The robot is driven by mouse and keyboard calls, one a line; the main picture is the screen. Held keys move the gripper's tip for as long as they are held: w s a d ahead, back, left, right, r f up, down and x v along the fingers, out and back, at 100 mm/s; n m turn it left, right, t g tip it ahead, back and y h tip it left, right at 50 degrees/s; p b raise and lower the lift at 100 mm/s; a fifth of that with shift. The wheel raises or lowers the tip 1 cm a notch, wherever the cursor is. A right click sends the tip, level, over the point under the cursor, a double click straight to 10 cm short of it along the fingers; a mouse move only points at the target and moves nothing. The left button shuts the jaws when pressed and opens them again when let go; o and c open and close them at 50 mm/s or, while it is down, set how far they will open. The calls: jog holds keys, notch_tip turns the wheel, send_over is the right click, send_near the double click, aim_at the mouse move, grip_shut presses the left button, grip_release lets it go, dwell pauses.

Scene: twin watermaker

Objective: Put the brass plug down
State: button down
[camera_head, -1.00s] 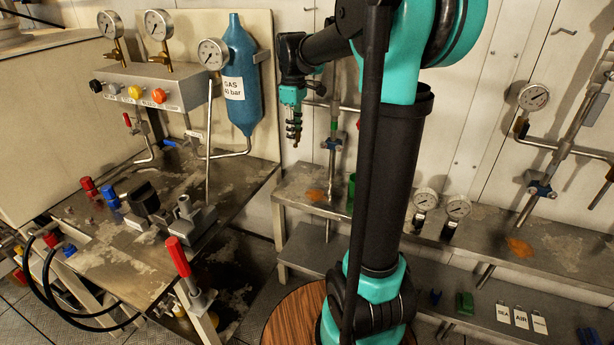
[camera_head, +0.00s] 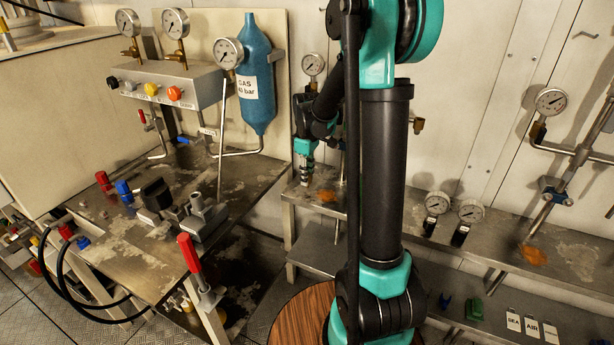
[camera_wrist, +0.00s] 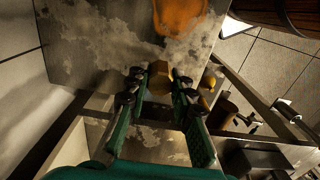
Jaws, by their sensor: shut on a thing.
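My gripper (camera_head: 305,180) points down over the left end of the low steel bench (camera_head: 400,222) along the back wall. In the wrist view, my gripper (camera_wrist: 157,88) has its green fingers with black joints on both sides of a brass plug (camera_wrist: 158,76), shut on it. The plug is close to the bench top (camera_wrist: 85,30), near an orange stain (camera_wrist: 180,18). I cannot tell whether the plug touches the bench. In the head view the plug is too small to make out between the fingertips.
The left steel table (camera_head: 245,165) holds a vise-like fixture and red and blue fittings. A blue gas bottle (camera_head: 257,75) hangs behind. Two loose gauges (camera_head: 470,211) stand farther right on the bench. A red-handled lever (camera_head: 189,254) stands in front.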

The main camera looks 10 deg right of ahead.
jog(key=shift+f, duration=0.15)
jog(key=c, duration=1.3)
grip_release()
notch_tip(320, 180, up, 12)
jog(key=s+d+f+m+t, duration=0.2)
jog(key=s+f+m, duration=0.3)
jog(key=s, duration=0.6)
jog(key=s+d+f+m+t, duration=0.1)
jog(key=s+f+m+t, duration=0.1)
jog(key=s+f+m, duration=0.3)
jog(key=s+f, duration=0.4)
jog(key=s, duration=0.2)
jog(key=shift+s+d+f+m, duration=0.25)
jog(key=shift+s+d+m, duration=0.15)
